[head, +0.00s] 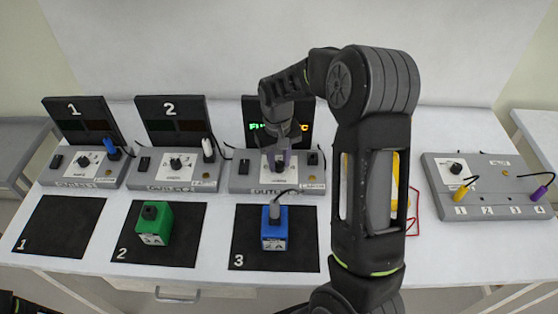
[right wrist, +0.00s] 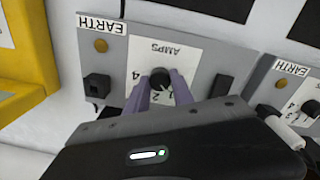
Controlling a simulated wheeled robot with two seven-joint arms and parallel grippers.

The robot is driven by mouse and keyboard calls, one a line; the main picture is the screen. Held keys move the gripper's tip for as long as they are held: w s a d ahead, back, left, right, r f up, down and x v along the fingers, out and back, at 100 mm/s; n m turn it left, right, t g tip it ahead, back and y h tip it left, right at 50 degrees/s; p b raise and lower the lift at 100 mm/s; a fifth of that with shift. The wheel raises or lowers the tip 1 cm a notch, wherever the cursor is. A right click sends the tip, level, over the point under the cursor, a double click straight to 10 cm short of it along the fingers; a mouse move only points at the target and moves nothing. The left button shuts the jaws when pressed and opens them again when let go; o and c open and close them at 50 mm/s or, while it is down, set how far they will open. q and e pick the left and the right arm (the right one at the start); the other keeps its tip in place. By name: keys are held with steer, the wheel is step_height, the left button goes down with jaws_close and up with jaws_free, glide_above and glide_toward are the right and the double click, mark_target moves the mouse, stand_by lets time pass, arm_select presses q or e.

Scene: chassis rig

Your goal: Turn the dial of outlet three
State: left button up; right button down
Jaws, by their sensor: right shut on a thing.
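Outlet three (head: 240,184) is a grey box with a dark screen behind it, above the mat marked 3. Its dial (right wrist: 159,76) is a black knob on a white scale marked AMPS, with 1, 2 and 4 readable. My right gripper (head: 279,162) is over the box, with its purple fingers on either side of the dial in the right wrist view (right wrist: 160,88). It is shut on the dial. Green and orange letters glow on the screen (head: 253,107), partly hidden by my right wrist. My left gripper does not show.
Outlets one (head: 83,172) and two (head: 174,176) stand to the left. A green block (head: 156,224) is on mat 2, and a blue block (head: 273,238) with a grey plug is on mat 3. A panel with numbered sockets (head: 488,180) is at right. A yellow thing is behind my right arm.

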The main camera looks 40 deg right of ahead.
mark_target(279, 164)
steer(key=shift+n, duration=0.3)
steer(key=n+b, duration=0.1)
steer(key=n, duration=0.1)
steer(key=shift+n, duration=0.3)
steer(key=shift+n+b, duration=0.75)
steer(key=shift+n, duration=1.45)
steer(key=c, duration=1.1)
jaws_free()
steer(key=shift+r, duration=0.1)
step_height(279, 164, up, 8)
steer(key=shift+a+f+b, duration=0.1)
steer(key=shift+f+b, duration=0.05)
steer(key=shift+b, duration=0.45)
